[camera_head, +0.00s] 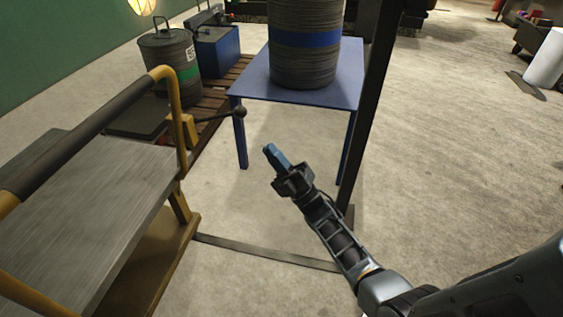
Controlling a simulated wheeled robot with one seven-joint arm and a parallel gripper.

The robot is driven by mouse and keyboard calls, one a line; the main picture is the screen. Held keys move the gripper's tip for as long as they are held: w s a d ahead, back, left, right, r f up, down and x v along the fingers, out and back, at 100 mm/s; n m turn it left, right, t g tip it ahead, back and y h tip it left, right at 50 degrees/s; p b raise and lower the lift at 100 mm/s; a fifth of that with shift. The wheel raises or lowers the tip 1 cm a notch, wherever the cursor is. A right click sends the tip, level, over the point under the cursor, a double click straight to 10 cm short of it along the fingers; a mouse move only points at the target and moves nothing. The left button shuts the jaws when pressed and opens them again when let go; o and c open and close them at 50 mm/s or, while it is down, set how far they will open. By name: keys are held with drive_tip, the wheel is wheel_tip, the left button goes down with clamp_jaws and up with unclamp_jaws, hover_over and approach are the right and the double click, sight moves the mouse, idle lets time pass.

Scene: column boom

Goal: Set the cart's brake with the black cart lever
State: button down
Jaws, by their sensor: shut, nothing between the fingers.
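The cart (95,200) stands at the left, with a grey metal top, a yellow frame and a dark-sleeved push bar. The black cart lever (222,115) sticks out to the right from a yellow block (183,132) on the cart's frame. It ends in a round black knob and slants slightly up toward it. My gripper (270,149) is shut and empty, to the right of and below the knob in the picture, with a clear gap between them. Its blue-grey fingers point up and left. The lever's pivot is not clearly seen.
A blue table (260,92) bearing a large ribbed drum (304,60) stands behind my gripper. A dark upright post (372,100) rises just right of it, with a floor bar (265,252) below. A pallet with a canister (168,60) is behind the cart.

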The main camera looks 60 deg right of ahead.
drive_tip(key=x, duration=0.8)
drive_tip(key=shift+y, duration=0.3)
